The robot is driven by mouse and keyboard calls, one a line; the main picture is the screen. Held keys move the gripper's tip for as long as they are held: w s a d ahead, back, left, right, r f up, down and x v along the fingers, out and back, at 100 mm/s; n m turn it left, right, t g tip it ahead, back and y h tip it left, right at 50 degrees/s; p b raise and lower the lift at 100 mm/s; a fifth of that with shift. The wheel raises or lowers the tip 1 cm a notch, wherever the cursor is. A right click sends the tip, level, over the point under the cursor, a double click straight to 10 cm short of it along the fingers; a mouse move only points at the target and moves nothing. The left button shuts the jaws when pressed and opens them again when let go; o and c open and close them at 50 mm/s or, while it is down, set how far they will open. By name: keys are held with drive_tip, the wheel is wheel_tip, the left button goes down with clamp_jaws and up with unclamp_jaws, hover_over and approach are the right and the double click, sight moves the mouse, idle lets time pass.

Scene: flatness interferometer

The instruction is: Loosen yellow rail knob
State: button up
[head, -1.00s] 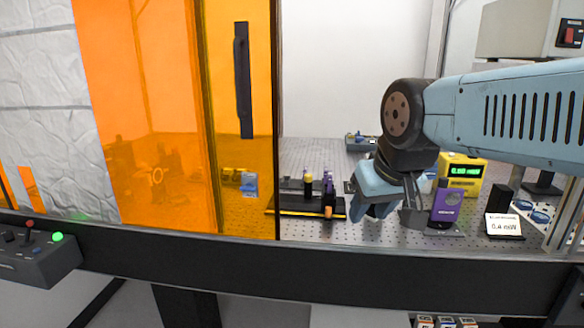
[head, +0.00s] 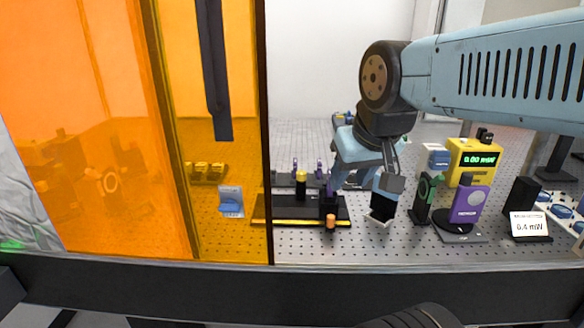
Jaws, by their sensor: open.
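A black rail (head: 275,211) with a yellow front edge lies on the perforated optical table. A dark post with a yellow top (head: 301,176) stands on it; I cannot tell whether this top is the yellow rail knob. An orange knob (head: 331,221) sits at the rail's front, below a dark carrier (head: 328,203). Nothing shows between the fingers.
An orange see-through panel (head: 100,120) covers the left side, with a dark handle (head: 214,75). Right of my gripper stand a dark green mount (head: 426,197), a purple device (head: 468,205), a yellow power meter (head: 473,157) and a white display (head: 529,224). The front table strip is clear.

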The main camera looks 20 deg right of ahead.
drive_tip(key=shift+o, duration=0.3)
drive_tip(key=shift+o, duration=0.8)
drive_tip(key=shift+w+r, duration=0.1)
drive_tip(key=shift+o, duration=0.3)
drive_tip(key=shift+w+r, duration=0.2)
drive_tip(key=shift+w, duration=0.15)
drive_tip(key=m+g, duration=0.6)
drive_tip(key=m, duration=0.6)
hover_over(301, 172)
drive_tip(key=shift+m, duration=0.3)
wheel_tip(301, 172, down, 14)
drive_tip(key=shift+r, duration=0.25)
